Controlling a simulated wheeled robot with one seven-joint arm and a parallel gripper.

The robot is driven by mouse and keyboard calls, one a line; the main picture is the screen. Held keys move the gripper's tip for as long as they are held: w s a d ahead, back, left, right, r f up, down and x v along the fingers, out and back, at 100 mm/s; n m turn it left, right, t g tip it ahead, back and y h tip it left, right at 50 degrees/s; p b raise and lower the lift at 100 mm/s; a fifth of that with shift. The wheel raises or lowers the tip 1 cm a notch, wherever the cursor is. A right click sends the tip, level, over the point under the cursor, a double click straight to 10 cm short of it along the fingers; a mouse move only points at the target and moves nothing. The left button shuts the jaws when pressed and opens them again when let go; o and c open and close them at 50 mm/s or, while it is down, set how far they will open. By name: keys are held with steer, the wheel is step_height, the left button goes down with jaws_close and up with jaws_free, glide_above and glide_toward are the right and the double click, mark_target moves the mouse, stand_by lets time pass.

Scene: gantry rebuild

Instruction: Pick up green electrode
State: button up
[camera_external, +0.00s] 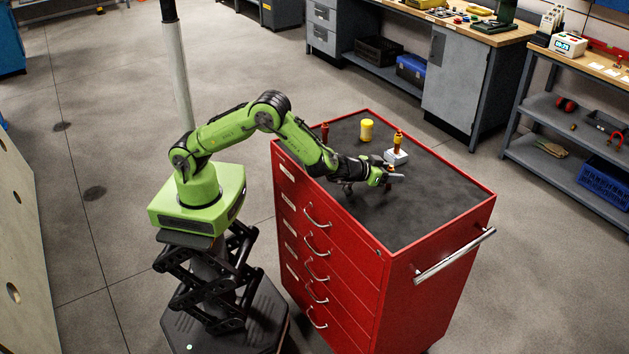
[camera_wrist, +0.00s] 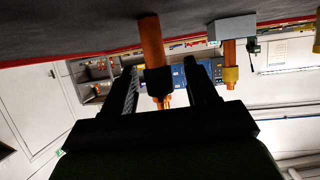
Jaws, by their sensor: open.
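No clearly green electrode shows. In the wrist view, which is upside down, an orange rod with a dark, nearly black band (camera_wrist: 152,42) stands on the dark cart top. My gripper (camera_wrist: 161,66) is open, with its two fingers either side of this rod in the picture; I cannot tell how deep the rod sits between them. In the external view my gripper (camera_external: 396,178) is low over the cart top, and the rod is not clear there. A second orange rod with a yellow band (camera_external: 398,139) stands in a pale grey block (camera_external: 396,157) close beyond the gripper.
The red cart (camera_external: 430,285) has a raised rim. A yellow cylinder (camera_external: 366,130) and a dark red upright piece (camera_external: 325,133) stand near its far left end. The right part of the cart top is clear. Workbenches stand apart behind.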

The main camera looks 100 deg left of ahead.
steer(key=shift+w+a+f, duration=0.1)
steer(key=shift+w, duration=0.05)
steer(key=shift+c, duration=0.5)
jaws_close()
